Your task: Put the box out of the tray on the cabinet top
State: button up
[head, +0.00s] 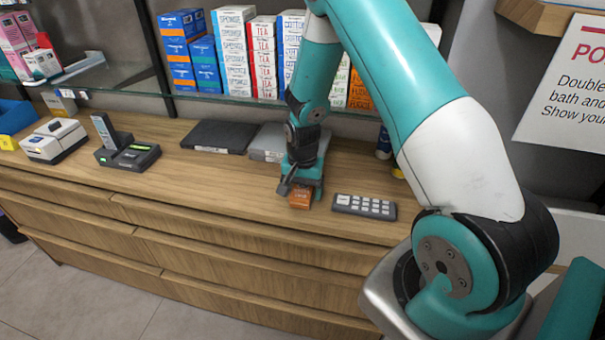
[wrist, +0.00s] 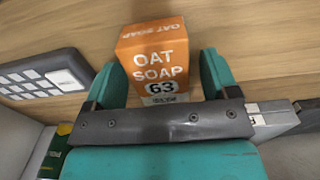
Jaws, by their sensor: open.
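An orange and white oat soap box (head: 300,199) is at the cabinet top (head: 235,181), near its front edge; it appears to rest on the wood. My gripper (head: 303,185) is low over it and hides its upper part in the head view. In the wrist view the box (wrist: 160,62) is between the two teal fingers of my gripper (wrist: 163,78), with the fingers apart. A grey, flat tray-like thing (head: 266,143) lies just behind my gripper, partly hidden by it. I cannot tell whether it is the tray.
A grey keypad (head: 364,206) lies to the right of the box. A dark flat slab (head: 219,136) lies at the back left. A card terminal (head: 128,154) and a white device (head: 54,140) stand further left. A glass shelf (head: 255,103) with boxes hangs behind.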

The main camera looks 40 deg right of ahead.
aim_at(303, 189)
notch_tip(303, 189, up, 11)
jog(key=b, duration=0.2)
jog(key=s+a+r+n, duration=0.2)
jog(key=a+r+n, duration=0.1)
jog(key=a+r, duration=0.25)
jog(key=s+a+r+n+y, duration=0.2)
jog(key=s+a+r+n, duration=0.2)
jog(key=s+a+n, duration=0.3)
jog(key=s+a+r+n+y, duration=0.2)
jog(key=s+a+r+n, duration=0.3)
jog(key=s+a, duration=0.5)
jog(key=s+n, duration=0.2)
jog(key=s, duration=0.1)
jog(key=shift+s+n, duration=0.15)
jog(key=shift+n, duration=0.15)
jog(key=shift+r, duration=0.1)
jog(key=shift+c, duration=0.4)
